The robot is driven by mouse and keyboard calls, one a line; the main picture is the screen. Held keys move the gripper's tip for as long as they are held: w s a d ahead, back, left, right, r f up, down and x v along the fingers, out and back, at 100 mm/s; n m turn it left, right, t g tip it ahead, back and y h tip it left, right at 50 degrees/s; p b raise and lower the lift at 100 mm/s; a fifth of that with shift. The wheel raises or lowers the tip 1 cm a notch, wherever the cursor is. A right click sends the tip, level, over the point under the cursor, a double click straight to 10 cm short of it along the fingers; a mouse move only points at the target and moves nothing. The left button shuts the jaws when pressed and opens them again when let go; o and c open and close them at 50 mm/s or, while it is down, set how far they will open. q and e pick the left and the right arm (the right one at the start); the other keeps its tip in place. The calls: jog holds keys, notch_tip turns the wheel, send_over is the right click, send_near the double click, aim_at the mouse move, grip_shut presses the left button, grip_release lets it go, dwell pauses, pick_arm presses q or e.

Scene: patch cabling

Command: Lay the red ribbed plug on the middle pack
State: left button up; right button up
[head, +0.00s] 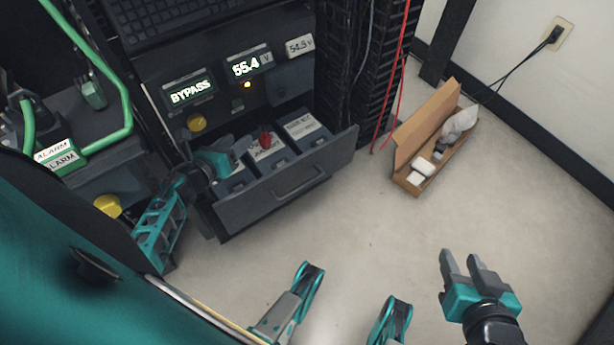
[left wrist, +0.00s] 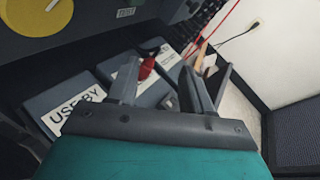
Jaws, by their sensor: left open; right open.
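The red ribbed plug (head: 265,141) rests on top of the middle pack (head: 277,162) in the open drawer. In the left wrist view the plug (left wrist: 147,68) shows just beyond my fingers, near the left one. My left gripper (head: 236,158) is open over the left side of the drawer, beside the plug and above the left pack (head: 236,182). My left fingers (left wrist: 160,85) look empty; whether one touches the plug I cannot tell. My right gripper (head: 461,258) is open and empty above the floor at the lower right.
The drawer front (head: 290,188) stands out from the rack below the lit displays (head: 249,65). The right pack (head: 301,128) lies beside the middle one. An open cardboard box (head: 430,145) with several items stands on the floor. Red cables (head: 395,80) hang nearby. The floor in front is clear.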

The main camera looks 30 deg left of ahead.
pick_arm(q)
jog(key=s+d+r+n+g+h, duration=0.1)
jog(key=s+d+r+n, duration=0.2)
jog(key=d+n, duration=0.5)
jog(key=s+d+r+n+g+h, duration=0.1)
jog(key=s+d+r+n, duration=0.1)
jog(key=d+n, duration=0.7)
jog(key=s+d+r+n+g+h, duration=0.1)
jog(key=s+d+r+n+g, duration=0.1)
jog(key=d+n, duration=0.7)
jog(key=s+r+n, duration=0.1)
jog(key=n, duration=0.2)
jog(key=shift+s+r, duration=0.3)
jog(key=shift+s, duration=0.05)
pick_arm(e)
jog(key=shift+r, duration=0.1)
pick_arm(q)
jog(key=s+a+r+y+p, duration=0.1)
jog(key=a+r+p, duration=0.3)
jog(key=r+p, duration=0.9)
jog(key=s+p, duration=0.1)
jog(key=p, duration=0.6)
jog(key=shift+a+r+n, duration=0.2)
jog(key=shift+n, duration=0.1)
pick_arm(e)
jog(key=s+d+r+h, duration=0.1)
jog(key=d+r, duration=0.3)
jog(key=r, duration=0.9)
jog(key=shift+s+r, duration=0.2)
jog(key=shift+s, duration=0.3)
